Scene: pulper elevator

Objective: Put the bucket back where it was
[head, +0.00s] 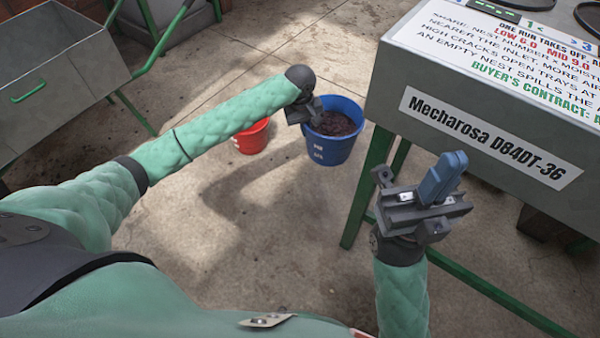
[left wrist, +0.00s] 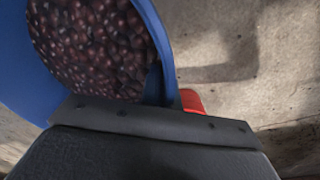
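The blue bucket (head: 334,152) stands upright right of the middle in the head view, full of dark red-brown cherries. It also fills the upper left of the left wrist view (left wrist: 160,35), its wall running down to the gripper. I cannot tell whether its base touches the floor. My left gripper (head: 312,116) is at the bucket's near left rim, with a dark finger (left wrist: 152,84) against the inside of the wall. It appears shut on the rim; the outer finger is hidden. My right gripper (head: 440,180) is raised before the grey machine, its blue-grey fingers together and empty.
A red bucket (head: 252,138) stands just left of the blue one, partly behind my left arm. The grey machine (head: 480,130) on green legs is close on the right. A grey bin (head: 50,70) is at the upper left. Concrete floor (head: 270,220) in front is clear.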

